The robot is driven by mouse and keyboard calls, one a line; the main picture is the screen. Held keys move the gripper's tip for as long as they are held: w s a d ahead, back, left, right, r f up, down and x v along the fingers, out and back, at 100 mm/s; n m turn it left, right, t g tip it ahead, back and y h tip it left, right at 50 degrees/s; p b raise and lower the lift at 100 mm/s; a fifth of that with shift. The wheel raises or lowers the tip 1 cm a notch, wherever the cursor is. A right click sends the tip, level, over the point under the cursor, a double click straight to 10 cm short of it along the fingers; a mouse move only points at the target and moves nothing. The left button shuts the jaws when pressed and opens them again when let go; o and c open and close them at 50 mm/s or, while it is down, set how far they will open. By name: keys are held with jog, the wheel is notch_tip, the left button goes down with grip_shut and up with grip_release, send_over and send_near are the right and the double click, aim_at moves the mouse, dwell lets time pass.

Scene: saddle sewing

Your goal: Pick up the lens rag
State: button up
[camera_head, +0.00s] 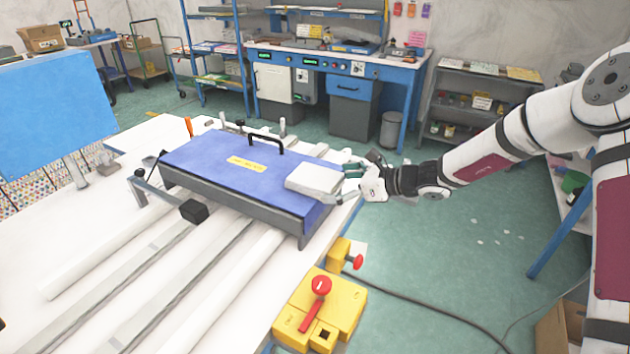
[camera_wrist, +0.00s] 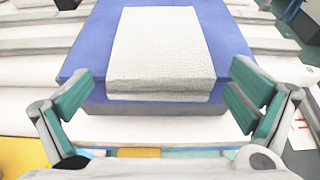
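The lens rag looks like a white, folded, textured cloth (camera_head: 315,178) lying flat on the right end of a blue panel (camera_head: 222,164). In the wrist view the rag (camera_wrist: 161,50) is ahead of my gripper, with its folded front edge facing me and the blue panel (camera_wrist: 228,45) around it. My gripper (camera_head: 350,180) is at the right edge of the panel, beside the rag. In the wrist view my gripper (camera_wrist: 158,103) has its two green-padded fingers wide apart, one to each side of the rag's near edge. Nothing is held between them.
The panel has a black handle (camera_head: 266,142) and a yellow label (camera_head: 246,164). It rests on a white table with long rails (camera_head: 180,285). A yellow control box with red controls (camera_head: 320,308) stands at the table's near right edge. Open green floor (camera_head: 430,250) lies to the right.

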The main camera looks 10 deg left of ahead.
jog(key=c, duration=1.1)
jog(key=shift+r, duration=0.1)
jog(key=shift+c, duration=0.2)
jog(key=shift+r, duration=0.55)
notch_tip(320, 180, up, 2)
jog(key=shift+r, duration=0.1)
jog(key=s+d+r, duration=0.1)
jog(key=s+d, duration=0.9)
jog(key=d, duration=0.2)
jog(key=w+d+f+m+t+h, duration=0.1)
jog(key=d+f+m+t+h, duration=0.5)
jog(key=d, duration=0.5)
jog(key=shift+w+d+f+m+t, duration=0.15)
jog(key=shift+w+f+m+t, duration=0.35)
jog(key=shift+f+m, duration=0.55)
jog(key=shift+s+r, duration=0.15)
jog(key=shift+r, duration=0.05)
